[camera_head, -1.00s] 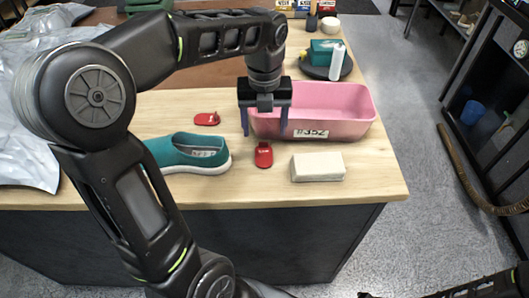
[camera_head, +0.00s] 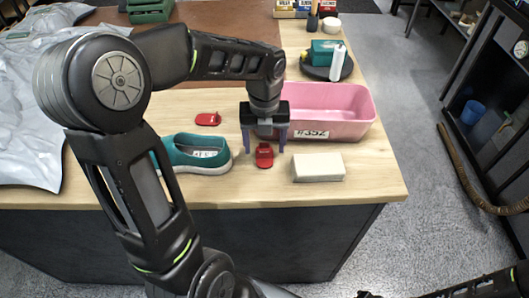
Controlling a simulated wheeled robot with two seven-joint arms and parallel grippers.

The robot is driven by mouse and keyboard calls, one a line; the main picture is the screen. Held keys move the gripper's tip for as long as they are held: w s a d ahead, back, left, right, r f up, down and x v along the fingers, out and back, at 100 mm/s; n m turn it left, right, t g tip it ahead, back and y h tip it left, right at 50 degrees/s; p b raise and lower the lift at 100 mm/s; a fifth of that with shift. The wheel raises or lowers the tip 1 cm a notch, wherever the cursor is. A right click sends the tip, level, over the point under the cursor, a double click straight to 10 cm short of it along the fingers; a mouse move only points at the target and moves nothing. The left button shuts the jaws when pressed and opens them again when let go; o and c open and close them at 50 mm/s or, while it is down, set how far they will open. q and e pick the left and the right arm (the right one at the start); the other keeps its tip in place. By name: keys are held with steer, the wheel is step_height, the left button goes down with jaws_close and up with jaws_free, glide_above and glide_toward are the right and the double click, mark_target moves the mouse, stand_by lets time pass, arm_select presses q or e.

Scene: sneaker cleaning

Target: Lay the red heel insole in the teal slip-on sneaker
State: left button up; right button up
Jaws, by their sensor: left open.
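The teal slip-on sneaker (camera_head: 192,163) lies on the wooden table, toe to the right, its left end hidden behind my left arm. One red heel insole (camera_head: 264,160) lies to the right of the sneaker, near the front of the table. Another red insole (camera_head: 207,119) lies behind the sneaker. My left gripper (camera_head: 264,150) points down, open and empty, with its fingers on either side of the nearer insole in the picture. I cannot tell whether its fingertips touch the table. Part of my right arm shows at the bottom right, but its gripper is not visible.
A pink bin (camera_head: 335,128) with a label stands right behind my left gripper. A cream block (camera_head: 318,167) lies to the right of the nearer insole. A dark round tray (camera_head: 322,74) holds a white bottle and a teal box. Plastic wrapping (camera_head: 35,145) covers the left.

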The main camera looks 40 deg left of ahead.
mark_target(265, 154)
arm_select(q)
steer(key=shift+f, duration=0.85)
jaws_close()
stand_by(0.5)
steer(key=shift+r, duration=0.1)
step_height(265, 154, up, 18)
steer(key=p, duration=0.2)
steer(key=shift+p, duration=0.4)
